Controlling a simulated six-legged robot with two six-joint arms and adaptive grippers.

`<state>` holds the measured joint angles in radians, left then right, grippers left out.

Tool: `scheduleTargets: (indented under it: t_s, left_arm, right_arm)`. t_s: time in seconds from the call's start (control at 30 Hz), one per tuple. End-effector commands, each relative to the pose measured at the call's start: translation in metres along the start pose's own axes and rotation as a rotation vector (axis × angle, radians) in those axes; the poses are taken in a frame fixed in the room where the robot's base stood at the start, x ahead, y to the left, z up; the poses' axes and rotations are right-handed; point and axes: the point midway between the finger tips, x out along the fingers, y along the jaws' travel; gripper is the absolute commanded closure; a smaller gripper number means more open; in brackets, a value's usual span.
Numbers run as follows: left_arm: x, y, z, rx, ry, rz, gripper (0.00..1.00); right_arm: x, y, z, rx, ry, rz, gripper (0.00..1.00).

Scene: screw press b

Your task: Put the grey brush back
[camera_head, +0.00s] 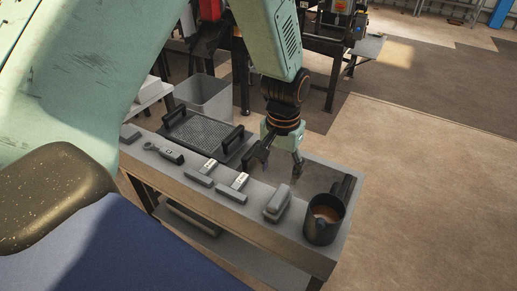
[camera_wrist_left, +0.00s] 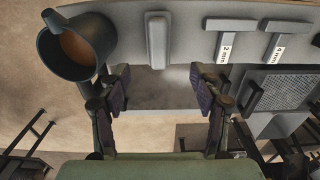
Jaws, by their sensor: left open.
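A grey brush-like block (camera_head: 278,203) with rounded ends lies on the grey bench (camera_head: 205,196), between the labelled T-shaped pieces and the dark pot. I take it for the grey brush; no bristles show. It also appears in the left wrist view (camera_wrist_left: 157,40), upper middle, beyond the fingertips. My left gripper (camera_head: 274,174) is open and empty above the bench, behind the brush in the head view. Its spread fingers frame bare bench and floor in the left wrist view (camera_wrist_left: 160,86). It is apart from the brush. My right gripper is not in view.
The dark pot (camera_head: 323,219) with brown contents stands at the bench's right end. Two T-shaped pieces (camera_head: 233,186) with white labels lie left of the brush. A black-handled mesh tray (camera_head: 205,133) and a grey bin (camera_head: 207,97) are farther back. Open floor lies right.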

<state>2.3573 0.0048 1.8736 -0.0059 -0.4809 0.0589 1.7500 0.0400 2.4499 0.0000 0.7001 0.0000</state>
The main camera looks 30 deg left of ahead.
Motion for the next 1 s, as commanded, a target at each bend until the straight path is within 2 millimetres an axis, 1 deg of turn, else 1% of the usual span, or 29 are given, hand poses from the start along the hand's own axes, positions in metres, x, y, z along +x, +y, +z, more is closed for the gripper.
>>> scheduleTargets:
  t_s: [0.1, 0.17, 0.27, 0.3, 0.37, 0.4, 0.43, 0.47, 0.5, 0.57, 0.6, 0.7, 0.8, 0.9, 1.0]
  left_arm:
    - [0.000, 0.000, 0.000, 0.000, -0.001, 0.000, 0.36]
    - [0.005, 0.000, 0.004, 0.000, -0.005, 0.000, 0.36]
    - [0.034, -0.002, 0.023, 0.002, -0.014, 0.002, 0.36]
    - [0.051, -0.002, 0.036, 0.003, -0.018, 0.003, 0.36]
    - [0.080, -0.004, 0.061, 0.005, -0.021, 0.006, 0.36]
    - [0.099, -0.005, 0.081, 0.006, -0.025, 0.007, 0.36]
    - [0.111, -0.006, 0.096, 0.007, -0.026, 0.008, 0.36]
    - [0.123, -0.007, 0.111, 0.008, -0.026, 0.008, 0.36]
    - [0.136, -0.008, 0.132, 0.010, -0.025, 0.009, 0.36]
    - [0.152, -0.010, 0.163, 0.012, -0.026, 0.010, 0.36]
    - [0.161, -0.011, 0.184, 0.012, -0.027, 0.010, 0.36]
    - [0.172, -0.014, 0.229, 0.013, -0.023, 0.009, 0.36]
    - [0.175, -0.016, 0.259, 0.015, -0.017, 0.008, 0.36]
    - [0.175, -0.017, 0.275, 0.017, -0.011, 0.007, 0.36]
    - [0.175, -0.018, 0.281, 0.018, -0.006, 0.006, 0.36]
  right_arm:
    - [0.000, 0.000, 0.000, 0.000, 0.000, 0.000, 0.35]
    - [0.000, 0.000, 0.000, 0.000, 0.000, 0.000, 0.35]
    - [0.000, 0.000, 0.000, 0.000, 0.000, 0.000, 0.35]
    - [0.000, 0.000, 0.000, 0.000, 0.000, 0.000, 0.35]
    - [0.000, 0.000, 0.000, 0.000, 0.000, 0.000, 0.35]
    - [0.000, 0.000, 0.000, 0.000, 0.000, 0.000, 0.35]
    - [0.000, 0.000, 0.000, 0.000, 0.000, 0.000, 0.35]
    - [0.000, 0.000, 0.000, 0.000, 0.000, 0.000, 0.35]
    - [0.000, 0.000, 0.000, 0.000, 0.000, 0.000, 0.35]
    - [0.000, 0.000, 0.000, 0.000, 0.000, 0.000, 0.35]
    - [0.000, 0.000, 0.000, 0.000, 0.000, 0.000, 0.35]
    - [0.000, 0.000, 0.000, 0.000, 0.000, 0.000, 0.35]
    - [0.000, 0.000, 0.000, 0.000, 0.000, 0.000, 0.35]
    - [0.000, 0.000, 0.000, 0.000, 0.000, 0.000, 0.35]
    - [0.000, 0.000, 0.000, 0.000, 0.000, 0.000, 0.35]
